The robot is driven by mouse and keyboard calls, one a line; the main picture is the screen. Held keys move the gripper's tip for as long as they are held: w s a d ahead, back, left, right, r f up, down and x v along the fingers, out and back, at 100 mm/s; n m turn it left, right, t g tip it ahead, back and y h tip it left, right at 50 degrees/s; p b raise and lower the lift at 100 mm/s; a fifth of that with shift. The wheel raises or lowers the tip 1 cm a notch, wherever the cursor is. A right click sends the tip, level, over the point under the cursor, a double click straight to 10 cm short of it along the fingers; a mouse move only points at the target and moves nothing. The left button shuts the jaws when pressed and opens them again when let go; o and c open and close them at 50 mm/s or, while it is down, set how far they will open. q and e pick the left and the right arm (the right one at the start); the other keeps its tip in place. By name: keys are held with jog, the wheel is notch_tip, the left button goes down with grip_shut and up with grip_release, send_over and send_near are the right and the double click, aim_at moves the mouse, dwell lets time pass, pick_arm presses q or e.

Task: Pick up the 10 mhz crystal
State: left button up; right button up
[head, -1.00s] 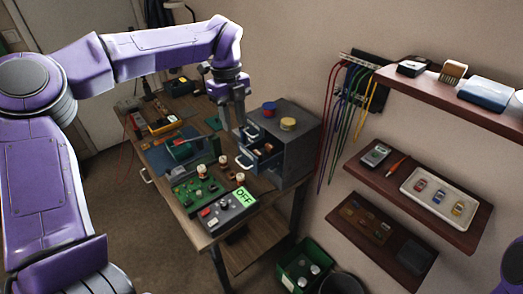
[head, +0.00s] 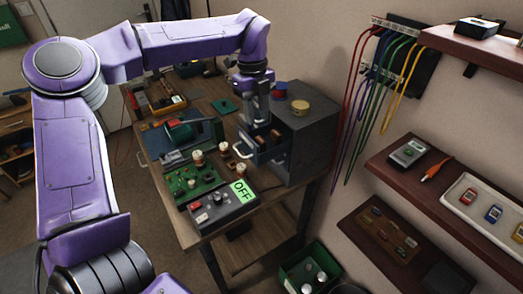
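No label reading 10 MHz is legible, so I cannot tell which part is the crystal. The white tray (head: 454,197) on the wall shelf holds small parts with red (head: 468,197) and blue (head: 493,214) faces, and another at the picture's edge. The open drawer (head: 243,150) of the grey cabinet holds small brownish parts (head: 263,146). My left gripper (head: 257,122) points down over this drawer, its fingertips close to the drawer's back part. Its finger gap is too small to judge. My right gripper is out of view.
The grey cabinet (head: 312,135) carries a yellow-lidded round container (head: 300,107). On the bench stand a box with an OFF display (head: 243,191), a green circuit board (head: 190,180) and a blue mat (head: 160,146). Coloured cables (head: 385,95) hang on the wall. A green bin (head: 297,270) stands below.

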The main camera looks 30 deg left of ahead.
aim_at(260, 139)
pick_arm(q)
jog(key=f+p, duration=0.1)
jog(key=f, duration=0.2)
jog(key=f+p, duration=0.1)
jog(key=f, duration=0.2)
jog(key=d+f+p, duration=0.1)
jog(key=f, duration=0.2)
jog(key=shift+s+d+f, duration=0.1)
jog(key=shift+f, duration=0.05)
grip_shut()
